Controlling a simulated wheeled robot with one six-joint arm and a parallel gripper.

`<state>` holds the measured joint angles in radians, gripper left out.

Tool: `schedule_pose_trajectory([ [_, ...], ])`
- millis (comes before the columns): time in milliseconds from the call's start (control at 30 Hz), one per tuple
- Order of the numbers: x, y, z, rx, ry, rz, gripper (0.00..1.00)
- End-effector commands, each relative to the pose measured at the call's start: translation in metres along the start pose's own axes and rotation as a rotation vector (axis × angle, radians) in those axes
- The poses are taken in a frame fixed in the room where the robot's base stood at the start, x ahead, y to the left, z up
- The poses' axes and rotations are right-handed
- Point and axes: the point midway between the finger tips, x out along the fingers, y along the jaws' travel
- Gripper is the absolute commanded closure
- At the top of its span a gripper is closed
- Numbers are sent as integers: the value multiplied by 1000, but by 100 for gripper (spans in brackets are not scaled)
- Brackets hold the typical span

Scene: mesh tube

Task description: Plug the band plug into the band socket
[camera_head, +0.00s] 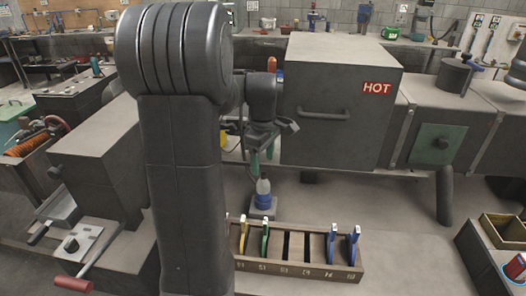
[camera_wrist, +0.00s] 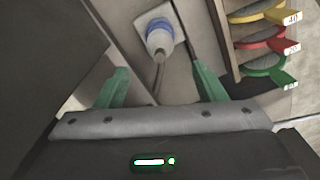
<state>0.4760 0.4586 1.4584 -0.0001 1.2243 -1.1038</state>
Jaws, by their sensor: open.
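A white and blue plug-like piece, likely the band plug (camera_head: 263,193), stands upright on a small pale base (camera_head: 258,213) on the bench. In the wrist view the plug (camera_wrist: 159,40) shows its blue collar and pale nose, with a thin dark cord beside it. My gripper (camera_head: 262,165) is above it, pointing down. In the wrist view my gripper (camera_wrist: 160,68) is open, its two green fingers apart on either side of the plug's line, with nothing held. I cannot identify the band socket for certain in either view.
A wooden rack (camera_head: 300,265) of coloured, numbered rings stands close in front of the plug. A grey box marked HOT (camera_head: 340,95) rises behind it. A grey machine with a red handle (camera_head: 75,283) is at left.

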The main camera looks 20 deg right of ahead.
Motion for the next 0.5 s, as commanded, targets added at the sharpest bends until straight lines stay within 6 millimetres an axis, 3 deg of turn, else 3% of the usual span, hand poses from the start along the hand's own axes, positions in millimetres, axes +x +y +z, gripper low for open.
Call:
schedule_pose_trajectory([
  [200,-27,0,0,0,1,1,36],
  [500,-31,0,0,0,0,0,36],
])
